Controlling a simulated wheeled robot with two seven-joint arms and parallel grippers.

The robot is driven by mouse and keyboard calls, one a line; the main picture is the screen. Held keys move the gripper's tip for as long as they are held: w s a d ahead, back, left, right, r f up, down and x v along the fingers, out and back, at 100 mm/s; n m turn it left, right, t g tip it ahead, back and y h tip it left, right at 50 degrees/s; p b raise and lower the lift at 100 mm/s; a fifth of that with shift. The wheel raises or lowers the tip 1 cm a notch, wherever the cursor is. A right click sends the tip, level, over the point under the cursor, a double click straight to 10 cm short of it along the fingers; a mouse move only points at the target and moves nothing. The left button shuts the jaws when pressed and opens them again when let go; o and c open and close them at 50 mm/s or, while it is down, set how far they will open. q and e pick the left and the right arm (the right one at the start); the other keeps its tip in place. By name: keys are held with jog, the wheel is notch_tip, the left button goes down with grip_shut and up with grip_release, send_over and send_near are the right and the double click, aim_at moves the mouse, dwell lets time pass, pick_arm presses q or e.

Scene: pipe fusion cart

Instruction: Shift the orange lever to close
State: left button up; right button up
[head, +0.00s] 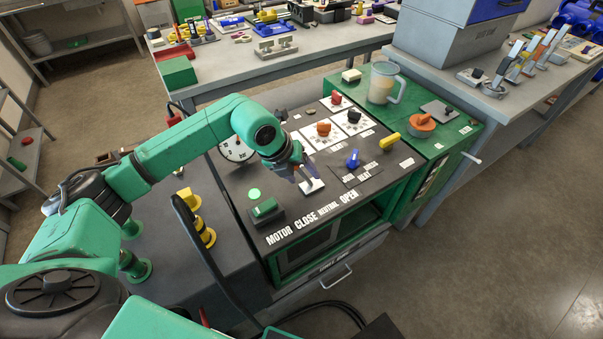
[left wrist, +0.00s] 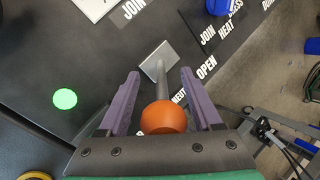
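The lever's orange ball knob (left wrist: 163,117) sits between the two purple fingers of my left gripper (left wrist: 161,85), with a small gap on each side. The fingers are open and do not appear to press on it. A grey shaft runs from the knob to a pale base plate (left wrist: 160,60) on the black panel. In the head view my left gripper (head: 303,175) is over this plate (head: 313,187) and hides the knob. The OPEN label (head: 349,196) and CLOSE label (head: 306,217) lie in front of the lever. My right gripper is not seen.
A lit green lamp (head: 254,193) and a green switch (head: 266,208) are left of the lever. A blue knob (head: 353,158) and yellow handle (head: 390,141) are to its right. Red, orange and black knobs stand behind. A jug (head: 382,84) is at the back right.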

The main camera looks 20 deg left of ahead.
pick_arm(q)
jog(key=shift+r, duration=0.1)
jog(key=shift+a+r, duration=0.1)
jog(key=shift+r, duration=0.25)
jog(key=b+v, duration=0.1)
jog(key=v, duration=1.2)
jog(key=shift+s+r+b, duration=0.25)
jog(key=shift+b, duration=0.1)
jog(key=shift+a, duration=0.1)
